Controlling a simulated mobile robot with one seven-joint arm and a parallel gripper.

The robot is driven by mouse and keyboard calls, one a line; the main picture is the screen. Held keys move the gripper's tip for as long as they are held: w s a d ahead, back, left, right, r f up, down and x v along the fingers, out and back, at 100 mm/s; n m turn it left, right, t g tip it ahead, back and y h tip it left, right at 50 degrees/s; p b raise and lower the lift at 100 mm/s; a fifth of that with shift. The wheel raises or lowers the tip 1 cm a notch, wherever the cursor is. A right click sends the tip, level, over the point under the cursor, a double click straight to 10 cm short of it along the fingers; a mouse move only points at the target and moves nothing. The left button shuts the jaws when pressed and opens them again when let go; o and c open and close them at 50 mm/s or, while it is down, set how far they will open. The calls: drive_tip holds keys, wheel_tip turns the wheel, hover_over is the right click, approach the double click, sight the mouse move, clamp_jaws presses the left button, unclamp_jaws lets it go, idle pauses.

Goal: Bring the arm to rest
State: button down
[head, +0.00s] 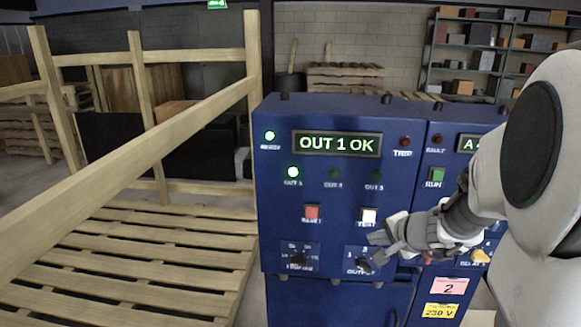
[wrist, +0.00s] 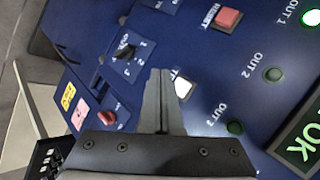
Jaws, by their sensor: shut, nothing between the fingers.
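My gripper (head: 372,252) is in front of the blue control cabinet (head: 330,95), near the output selector knob (head: 364,265) and below the white test button (head: 368,216). In the wrist view my gripper (wrist: 164,75) has its two fingers together with nothing between them. The tips appear beside the white button (wrist: 182,87); I cannot tell whether they touch the panel. The display (head: 337,143) reads "OUT 1 OK", and the green OUT 1 lamp (head: 293,172) is lit.
A red reset button (head: 311,212) and another knob (head: 298,259) are on the same panel. A wooden frame (head: 140,160) with a slatted pallet base (head: 130,260) stands left of the cabinet. Shelves with boxes (head: 480,60) stand behind at the right.

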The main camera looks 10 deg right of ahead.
drive_tip(key=s+a+r+n+g+y, duration=0.1)
drive_tip(key=s+a+r+n, duration=0.25)
drive_tip(key=a, duration=0.35)
drive_tip(key=s+a+r+n+g+y, duration=0.1)
drive_tip(key=s+a+r+n+y, duration=0.15)
drive_tip(key=s+a+n, duration=0.35)
drive_tip(key=s+a+r+n+g+h, duration=0.1)
drive_tip(key=s+n+h, duration=0.3)
drive_tip(key=s, duration=0.9)
drive_tip(key=shift+r+g+h, duration=0.2)
drive_tip(key=shift+g+h, duration=0.25)
drive_tip(key=shift+g, duration=0.15)
drive_tip(key=shift+n, duration=0.25)
